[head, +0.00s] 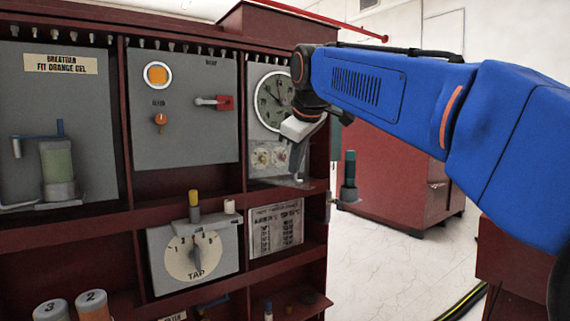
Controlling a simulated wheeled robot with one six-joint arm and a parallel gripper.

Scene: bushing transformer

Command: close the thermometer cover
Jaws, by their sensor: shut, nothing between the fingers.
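Two small gauges (270,156) sit below the dial. A TAP dial (194,256) and a printed plate (275,228) are lower. A red housing (395,180) stands behind; the floor (390,260) is open.

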